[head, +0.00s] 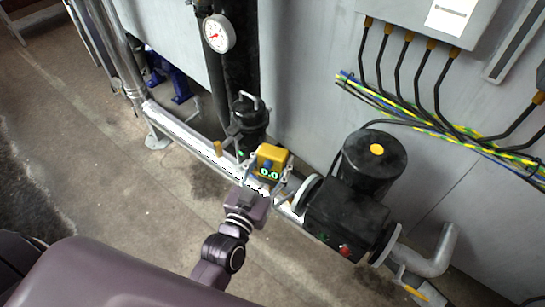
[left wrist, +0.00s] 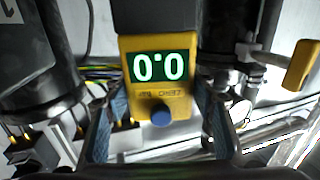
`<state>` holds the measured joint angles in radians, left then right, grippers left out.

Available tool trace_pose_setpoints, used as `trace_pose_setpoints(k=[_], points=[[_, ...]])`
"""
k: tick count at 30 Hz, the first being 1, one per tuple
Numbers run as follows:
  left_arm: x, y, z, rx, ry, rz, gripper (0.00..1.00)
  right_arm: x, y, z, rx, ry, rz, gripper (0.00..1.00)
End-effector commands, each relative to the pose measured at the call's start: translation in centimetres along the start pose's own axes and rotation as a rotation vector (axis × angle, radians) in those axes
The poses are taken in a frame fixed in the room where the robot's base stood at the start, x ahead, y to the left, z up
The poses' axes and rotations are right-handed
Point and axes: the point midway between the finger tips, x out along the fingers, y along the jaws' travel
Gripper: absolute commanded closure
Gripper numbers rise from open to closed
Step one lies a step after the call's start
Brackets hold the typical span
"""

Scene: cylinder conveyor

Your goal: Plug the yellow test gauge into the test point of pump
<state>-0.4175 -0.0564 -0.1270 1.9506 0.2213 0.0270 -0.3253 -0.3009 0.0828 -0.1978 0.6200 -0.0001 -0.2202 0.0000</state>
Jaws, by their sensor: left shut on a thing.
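The yellow test gauge (head: 272,154) is held upright by my left gripper (head: 267,176), beside the pipework to the left of the black pump (head: 350,200). In the left wrist view the gauge (left wrist: 158,98) fills the middle. Its green display reads 0.0, and a blue button sits below. The fingers of my left gripper (left wrist: 161,112) close on it from both sides. The gauge's lower connection and the pump's test point are hidden or too small to make out, so I cannot tell whether they touch. My right gripper is not in view.
A black filter housing (head: 248,125) and a yellow lever (head: 218,148) stand just left of the gauge; the lever also shows in the left wrist view (left wrist: 302,65). A dial gauge (head: 218,33) hangs above. Cables (head: 430,115) run along the wall. The floor at left is clear.

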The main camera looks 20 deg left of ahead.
Motion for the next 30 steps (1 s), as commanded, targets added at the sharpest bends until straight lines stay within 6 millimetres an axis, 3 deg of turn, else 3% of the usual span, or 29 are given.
trace_pose_setpoints(k=[9,30], points=[[0.1,0.0,2.6,-0.001,0.004,0.000,0.82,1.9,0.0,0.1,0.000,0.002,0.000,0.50],[0.1,0.0,2.6,-0.001,0.004,0.000,0.82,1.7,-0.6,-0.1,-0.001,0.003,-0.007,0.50]])
